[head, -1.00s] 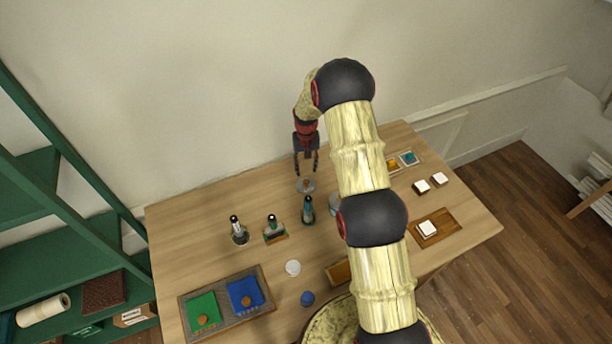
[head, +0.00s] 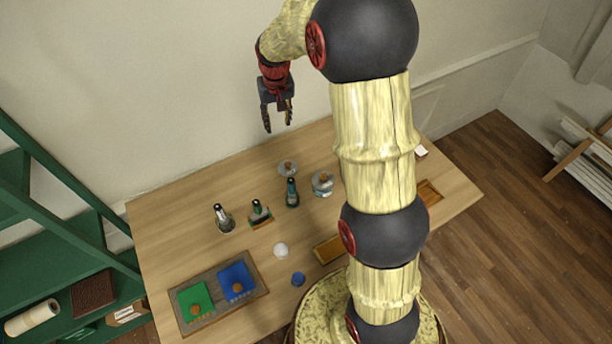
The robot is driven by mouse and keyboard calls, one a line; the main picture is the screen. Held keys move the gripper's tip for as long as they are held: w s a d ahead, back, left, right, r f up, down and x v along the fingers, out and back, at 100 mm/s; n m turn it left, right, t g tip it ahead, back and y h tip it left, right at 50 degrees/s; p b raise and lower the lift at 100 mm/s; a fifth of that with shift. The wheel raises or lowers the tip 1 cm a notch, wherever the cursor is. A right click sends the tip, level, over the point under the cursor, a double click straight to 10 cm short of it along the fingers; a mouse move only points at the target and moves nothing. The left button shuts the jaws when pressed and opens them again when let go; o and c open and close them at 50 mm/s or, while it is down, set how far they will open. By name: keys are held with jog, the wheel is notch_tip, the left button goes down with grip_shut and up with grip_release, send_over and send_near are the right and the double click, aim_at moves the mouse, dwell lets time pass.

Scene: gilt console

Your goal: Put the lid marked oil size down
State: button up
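My gripper (head: 278,118) is raised in the air near the wall, above the far edge of the table. Its fingers point down, stand apart and hold nothing that I can see. A round, pale, see-through lid (head: 288,170) with a small brownish knob lies on the table below it, clear of the fingers. A glass jar-like vessel (head: 323,185) stands to the right of the lid, close to my arm. I cannot read any marking on the lid, so I cannot tell whether it says oil size.
A teal bottle (head: 292,193) and two more dark-topped bottles (head: 223,220) (head: 259,210) stand in front of the lid. A white disc (head: 281,251), a blue round piece (head: 298,279) and a grey tray (head: 258,288) with green and blue squares lie nearer. My arm hides part of the right side.

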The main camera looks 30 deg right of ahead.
jog(key=s+a+r+n+t, duration=0.1)
jog(key=s+a+r, duration=0.3)
jog(key=s+r, duration=0.6)
jog(key=s+a+r+n+t, duration=0.1)
jog(key=s+a+r+t, duration=0.15)
jog(key=s+r, duration=0.8)
jog(key=s+a+f, duration=0.1)
jog(key=s, duration=0.5)
jog(key=s+a+f, duration=0.1)
jog(key=s+f, duration=0.1)
jog(key=s, duration=0.4)
jog(key=shift+s+a+n, duration=0.3)
jog(key=shift+s, duration=0.05)
jog(key=shift+f+t, duration=0.1)
jog(key=shift+t, duration=0.15)
